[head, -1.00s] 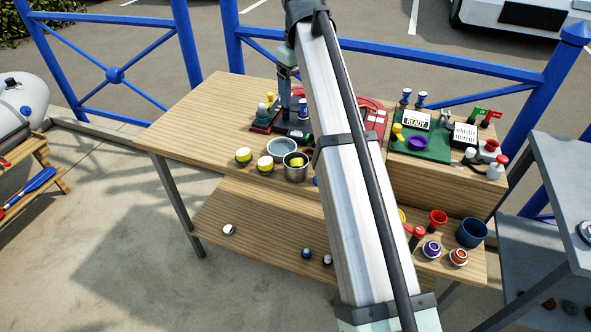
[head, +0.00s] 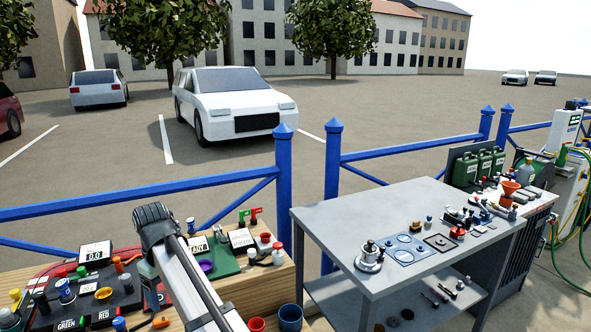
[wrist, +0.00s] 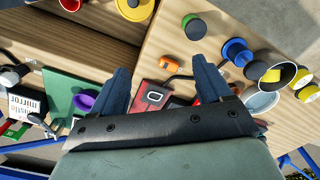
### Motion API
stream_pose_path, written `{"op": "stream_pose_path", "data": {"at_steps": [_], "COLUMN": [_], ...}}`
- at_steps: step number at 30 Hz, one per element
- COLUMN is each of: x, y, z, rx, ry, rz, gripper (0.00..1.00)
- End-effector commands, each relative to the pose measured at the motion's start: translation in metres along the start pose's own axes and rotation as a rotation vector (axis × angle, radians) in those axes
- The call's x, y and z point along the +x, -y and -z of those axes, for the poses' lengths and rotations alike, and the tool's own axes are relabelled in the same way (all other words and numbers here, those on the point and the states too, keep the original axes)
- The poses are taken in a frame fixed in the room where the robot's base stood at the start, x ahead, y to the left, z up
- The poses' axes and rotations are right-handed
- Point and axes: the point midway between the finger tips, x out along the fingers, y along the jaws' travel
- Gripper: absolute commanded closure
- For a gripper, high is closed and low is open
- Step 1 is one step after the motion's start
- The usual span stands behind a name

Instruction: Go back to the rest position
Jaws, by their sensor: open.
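My gripper (wrist: 163,82) shows in the wrist view with its two blue fingers wide apart and nothing between them. It is over the wooden bench (wrist: 185,50), with a red meter (wrist: 150,96) and a small orange piece (wrist: 157,65) beyond and between the fingers. In the head view my arm crosses the lower left over the wooden bench (head: 270,287). The gripper's fingertips cannot be made out clearly there.
A green mat (head: 222,268) with a purple bowl (head: 207,266) lies beside my arm. Black trays with small parts are to its left. Blue railings (head: 410,149) run behind.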

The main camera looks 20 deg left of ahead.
Motion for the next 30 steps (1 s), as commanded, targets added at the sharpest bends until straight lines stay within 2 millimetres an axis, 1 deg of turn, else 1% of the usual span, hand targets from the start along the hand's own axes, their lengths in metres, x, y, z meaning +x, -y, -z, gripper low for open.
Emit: {"op": "stream_pose_path", "data": {"at_steps": [1,3,5,6,8,9,11,12,14,15,17,18,20,21,23,24,26,27,29,30], "x": [0.018,0.038,0.055,0.066,0.083,0.093,0.109,0.119,0.135,0.144,0.159,0.169,0.183,0.192,0.205,0.214,0.227,0.235,0.247,0.255], "y": [-0.022,-0.049,-0.071,-0.084,-0.104,-0.117,-0.135,-0.147,-0.163,-0.173,-0.187,-0.196,-0.208,-0.215,-0.225,-0.231,-0.239,-0.243,-0.249,-0.252], "z": [-0.019,-0.038,-0.056,-0.068,-0.087,-0.101,-0.121,-0.135,-0.157,-0.172,-0.195,-0.210,-0.234,-0.250,-0.274,-0.290,-0.315,-0.332,-0.356,-0.373], "rx": [0.045,0.102,0.150,0.183,0.231,0.262,0.311,0.343,0.391,0.424,0.472,0.504,0.552,0.585,0.632,0.665,0.713,0.745,0.793,0.826], "ry": [0.002,0.002,0.002,0.002,0.002,0.001,0.002,0.001,0.002,0.001,0.001,0.000,0.001,0.000,0.001,0.000,0.000,0.000,0.000,0.000], "rz": [0.001,0.001,0.001,0.001,0.001,0.001,0.001,0.000,0.001,0.000,0.001,0.000,0.000,0.000,0.000,0.000,0.000,0.000,0.000,0.000], "gripper": [0.22,0.22,0.22,0.22,0.22,0.22,0.22,0.22,0.22,0.22,0.22,0.22,0.22,0.22,0.22,0.22,0.22,0.22,0.22,0.22]}}
